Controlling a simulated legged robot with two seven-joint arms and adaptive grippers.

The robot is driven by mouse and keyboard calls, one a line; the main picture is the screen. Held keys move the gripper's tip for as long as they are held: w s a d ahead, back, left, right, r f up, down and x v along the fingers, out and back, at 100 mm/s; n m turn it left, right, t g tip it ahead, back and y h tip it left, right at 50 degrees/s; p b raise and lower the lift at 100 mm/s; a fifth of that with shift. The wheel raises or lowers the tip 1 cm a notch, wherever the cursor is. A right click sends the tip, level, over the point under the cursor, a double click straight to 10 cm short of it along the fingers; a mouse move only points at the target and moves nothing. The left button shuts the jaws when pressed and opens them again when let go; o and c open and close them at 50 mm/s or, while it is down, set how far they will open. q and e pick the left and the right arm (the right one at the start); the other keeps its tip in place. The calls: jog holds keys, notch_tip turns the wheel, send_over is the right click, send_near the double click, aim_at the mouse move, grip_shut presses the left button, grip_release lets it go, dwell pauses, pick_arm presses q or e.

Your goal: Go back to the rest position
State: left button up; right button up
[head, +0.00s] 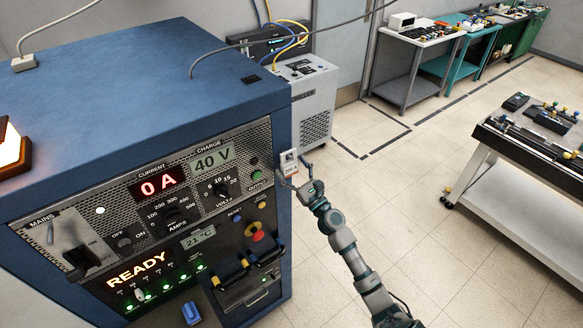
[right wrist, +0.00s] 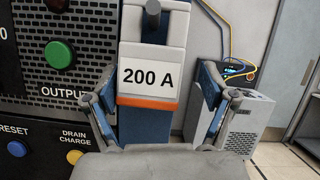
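The white tag reading "200 A" (head: 290,169) is at the right front edge of the blue power cabinet (head: 130,70). In the right wrist view the tag (right wrist: 150,77) has a grey top and an orange lower strip, and sits upright in front of the blue edge post. My right gripper (head: 295,172) is just in front of the tag. Its fingers (right wrist: 158,95) are spread, one on each side of the tag, with visible gaps to it. My left gripper is not in view.
The cabinet panel shows READY (head: 136,269), 0 A (head: 159,186) and 40 V (head: 212,162). A grey chiller unit (head: 308,100) stands behind the cabinet. The floor between is clear.

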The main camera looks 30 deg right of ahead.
jog(key=shift+o, duration=0.5)
jog(key=shift+a, duration=0.1)
jog(key=shift+s+p, duration=0.3)
jog(key=shift+s, duration=1.35)
jog(key=s, duration=0.5)
jog(key=shift+s+d, duration=0.4)
